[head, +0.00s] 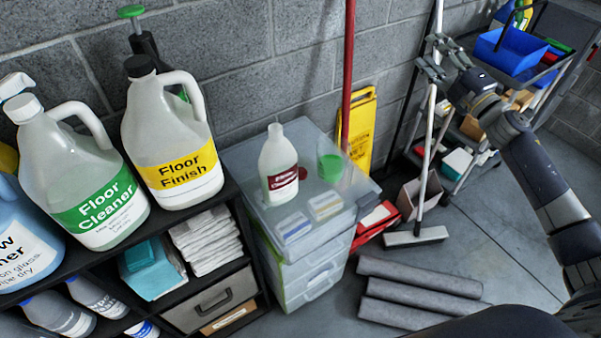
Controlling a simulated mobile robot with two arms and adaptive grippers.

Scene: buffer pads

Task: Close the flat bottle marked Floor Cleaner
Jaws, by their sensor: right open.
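A flat white bottle (278,165) with a dark red label stands upright on the drawer unit's top (237,160). Its label is small, and I cannot read it surely. Its narrow neck shows no clear cap. A green round item (330,167) is to its right, and a small red disc (300,189) is near its base; I cannot tell whether either is a cap. A large jug with a green Floor Cleaner label (75,165) stands on the left shelf, white cap on. My left gripper is out of view.
A Floor Finish jug (170,140) stands on the shelf, left of the drawer unit. A red pole (348,70), a yellow sign (358,130) and a broom (416,236) stand to the right. Grey rolls (420,280) lie on the floor. A cart with a blue bin (510,50) is at upper right.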

